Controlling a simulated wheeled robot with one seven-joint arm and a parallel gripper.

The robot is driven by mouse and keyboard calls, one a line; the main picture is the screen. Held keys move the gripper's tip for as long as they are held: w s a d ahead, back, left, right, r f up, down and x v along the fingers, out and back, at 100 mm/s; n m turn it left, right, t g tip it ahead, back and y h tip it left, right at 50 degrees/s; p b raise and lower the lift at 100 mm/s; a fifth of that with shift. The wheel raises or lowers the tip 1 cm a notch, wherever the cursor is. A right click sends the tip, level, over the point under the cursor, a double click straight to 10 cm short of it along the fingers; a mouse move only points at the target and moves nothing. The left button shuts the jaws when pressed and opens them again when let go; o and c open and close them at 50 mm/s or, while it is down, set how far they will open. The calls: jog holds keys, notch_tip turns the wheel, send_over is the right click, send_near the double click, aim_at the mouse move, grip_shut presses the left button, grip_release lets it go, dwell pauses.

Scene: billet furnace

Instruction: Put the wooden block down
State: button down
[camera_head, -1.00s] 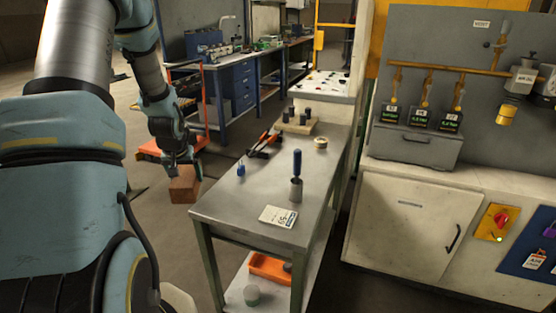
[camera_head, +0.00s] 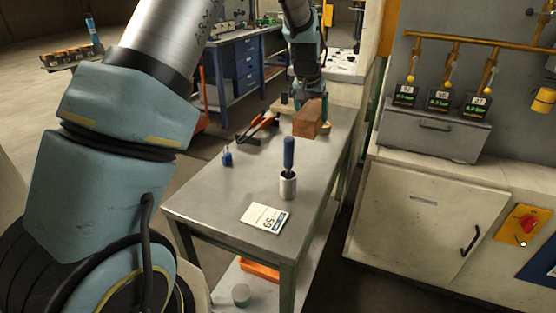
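The wooden block (camera_head: 308,120) is reddish brown and hangs below my gripper (camera_head: 308,93), over the far part of the grey metal table (camera_head: 240,190). My gripper points down and appears shut on the block's upper part; its fingertips are small and partly hard to make out. The block looks tilted in the view, and I cannot tell whether its underside touches anything. Behind it, the wooden holder with dark pegs is mostly hidden by the block and gripper.
On the table are a blue-handled tool in a metal cup (camera_head: 288,185), a white card marked 59 (camera_head: 265,218), a small blue item (camera_head: 227,157) and orange-handled pliers (camera_head: 257,129). A grey cabinet (camera_head: 420,210) stands to the right.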

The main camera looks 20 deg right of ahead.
jog(key=shift+s+a+r+p, duration=0.2)
jog(key=shift+r+p, duration=0.1)
jog(key=shift+p, duration=0.55)
notch_tip(320, 180, down, 10)
jog(key=p, duration=0.3)
jog(key=shift+r, duration=0.15)
jog(key=shift+f, duration=0.35)
jog(key=shift+f, duration=0.2)
grip_release()
jog(key=shift+s, duration=0.1)
